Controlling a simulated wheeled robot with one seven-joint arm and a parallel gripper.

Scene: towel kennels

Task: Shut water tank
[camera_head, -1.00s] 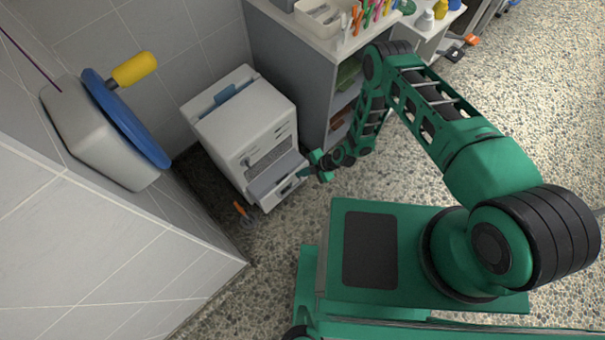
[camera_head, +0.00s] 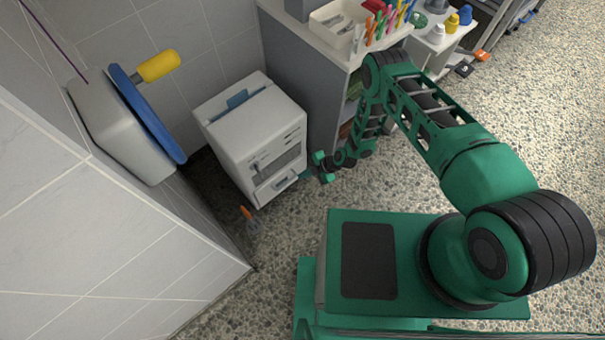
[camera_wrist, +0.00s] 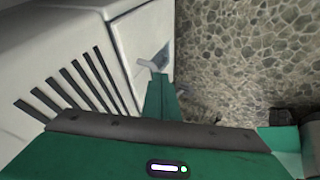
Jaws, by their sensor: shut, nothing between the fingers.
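The white machine (camera_head: 252,128) stands on the floor against the tiled wall. Its water tank (camera_head: 276,186) is the low drawer at the front, and its face now sits about flush with the body. Any small gap around it is too small to tell. My gripper (camera_head: 308,174) is shut and empty, just right of the tank's front. In the wrist view the machine's vented side (camera_wrist: 70,75) fills the left, and my gripper (camera_wrist: 156,72) is close by the tank's face (camera_wrist: 150,38). I cannot tell whether they touch.
An orange-handled thing (camera_head: 247,214) lies before the machine.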

